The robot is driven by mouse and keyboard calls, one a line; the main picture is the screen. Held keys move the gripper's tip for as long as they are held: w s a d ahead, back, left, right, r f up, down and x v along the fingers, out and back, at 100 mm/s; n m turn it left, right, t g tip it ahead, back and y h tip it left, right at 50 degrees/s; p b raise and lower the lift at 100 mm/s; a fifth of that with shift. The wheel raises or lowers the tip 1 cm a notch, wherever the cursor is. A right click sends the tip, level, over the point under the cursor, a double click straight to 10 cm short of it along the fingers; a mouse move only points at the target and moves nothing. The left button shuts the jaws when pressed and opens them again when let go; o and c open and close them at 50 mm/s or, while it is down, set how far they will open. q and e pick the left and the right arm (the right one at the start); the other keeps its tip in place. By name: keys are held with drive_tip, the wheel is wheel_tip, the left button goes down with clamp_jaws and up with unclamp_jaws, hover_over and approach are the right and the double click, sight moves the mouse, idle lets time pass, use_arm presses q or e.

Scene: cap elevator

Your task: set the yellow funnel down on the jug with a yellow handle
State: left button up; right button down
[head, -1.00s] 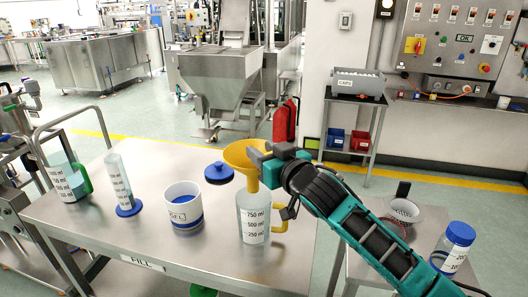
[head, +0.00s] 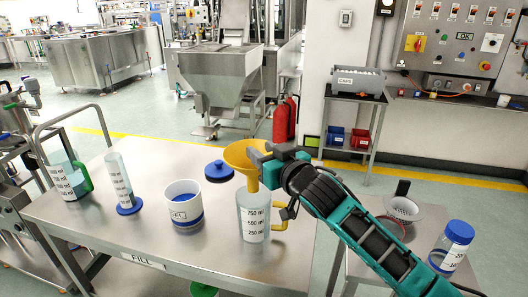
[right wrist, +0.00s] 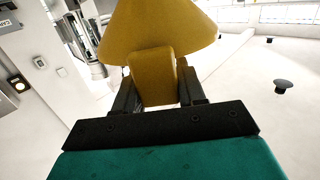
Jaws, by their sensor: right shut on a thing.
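The yellow funnel (head: 242,155) is upright at the mouth of the jug with a yellow handle (head: 252,217), its spout down at the jug's opening. Whether the jug bears its weight I cannot tell. My right gripper (head: 264,155) is shut on the funnel's tab at its right side. In the right wrist view the tab (right wrist: 152,78) sits between the fingers, with the funnel's cone (right wrist: 158,30) beyond. The jug's yellow handle (head: 284,215) points right, below my gripper. My left gripper is not in view.
On the steel table (head: 120,220) stand a white tub (head: 184,205), a clear cylinder with a blue base (head: 121,183), a green-handled jug (head: 66,178) and a blue cap (head: 218,171). A side table at right holds a blue-lidded jar (head: 452,247) and a white strainer (head: 404,209).

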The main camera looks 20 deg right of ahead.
sight(256, 177)
drive_tip(key=shift+f+b, duration=0.9)
drive_tip(key=shift+f, duration=0.95)
idle(0.3)
drive_tip(key=shift+f+b, duration=1.15)
drive_tip(key=shift+f, duration=1.4)
drive_tip(key=c, duration=0.6)
unclamp_jaws()
drive_tip(key=shift+o, duration=0.2)
drive_tip(key=shift+p+v, duration=0.5)
drive_tip(key=shift+v, duration=0.7)
drive_tip(key=shift+p+v, duration=1.1)
drive_tip(key=shift+v, duration=1.2)
